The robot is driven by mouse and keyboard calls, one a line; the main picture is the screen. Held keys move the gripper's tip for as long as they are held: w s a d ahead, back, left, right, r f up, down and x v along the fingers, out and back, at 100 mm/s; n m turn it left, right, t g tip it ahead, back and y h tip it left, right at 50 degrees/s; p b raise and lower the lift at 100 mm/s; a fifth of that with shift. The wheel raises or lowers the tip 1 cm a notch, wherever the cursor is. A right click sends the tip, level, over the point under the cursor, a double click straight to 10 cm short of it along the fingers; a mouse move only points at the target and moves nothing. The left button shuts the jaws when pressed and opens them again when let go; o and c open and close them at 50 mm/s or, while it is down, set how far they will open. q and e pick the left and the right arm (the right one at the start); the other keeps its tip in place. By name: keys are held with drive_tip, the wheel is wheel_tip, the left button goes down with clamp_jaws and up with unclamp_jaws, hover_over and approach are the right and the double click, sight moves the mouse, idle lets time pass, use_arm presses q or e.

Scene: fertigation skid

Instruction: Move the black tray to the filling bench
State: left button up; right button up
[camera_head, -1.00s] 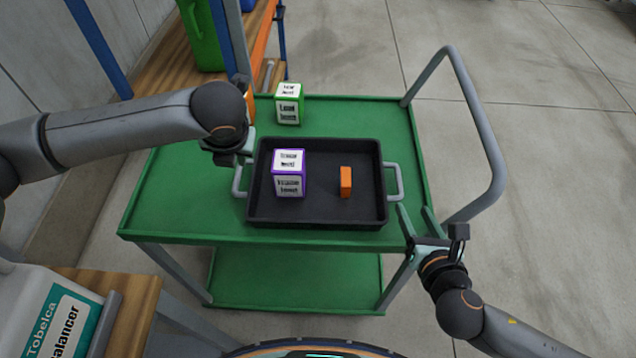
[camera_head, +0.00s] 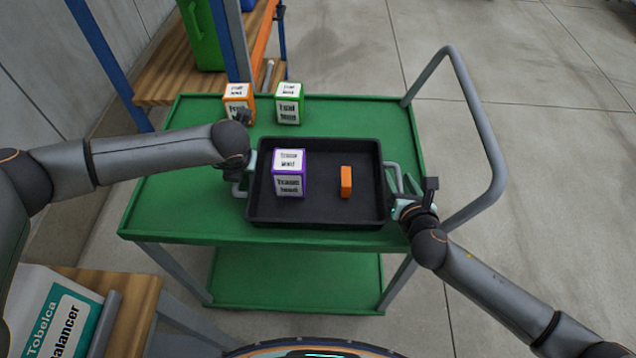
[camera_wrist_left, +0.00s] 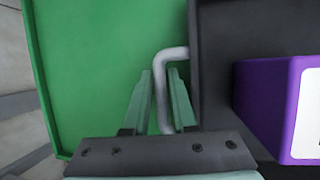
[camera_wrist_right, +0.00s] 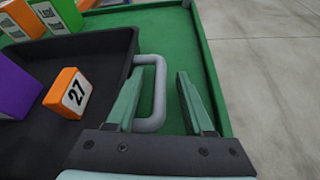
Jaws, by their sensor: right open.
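The black tray (camera_head: 330,212) lies on the green cart's top. It holds a purple-and-white box (camera_head: 289,173) and a small orange block (camera_head: 346,182), marked 27 in the right wrist view (camera_wrist_right: 72,95). My left gripper (camera_head: 243,165) is at the tray's left handle. In the left wrist view its fingers stand close on both sides of the grey handle (camera_wrist_left: 162,95); whether they press on it is unclear. My right gripper (camera_head: 400,202) is at the right handle (camera_head: 392,178). In the right wrist view its open fingers stand apart on either side of that handle (camera_wrist_right: 160,85).
An orange-and-white box (camera_head: 238,100) and a green-and-white box (camera_head: 289,104) stand behind the tray on the green cart (camera_head: 390,125). The cart's grey push bar (camera_head: 475,110) rises at right. A wooden bench (camera_head: 165,82) is at back left. Open floor lies right.

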use_arm(q)
drive_tip(key=shift+f, duration=0.15)
use_arm(e)
drive_tip(key=shift+w, duration=0.1)
use_arm(q)
clamp_jaws()
use_arm(e)
drive_tip(key=c, duration=0.4)
clamp_jaws()
use_arm(q)
drive_tip(key=shift+w+a, duration=0.1)
drive_tip(key=shift+w, duration=0.05)
idle(0.6)
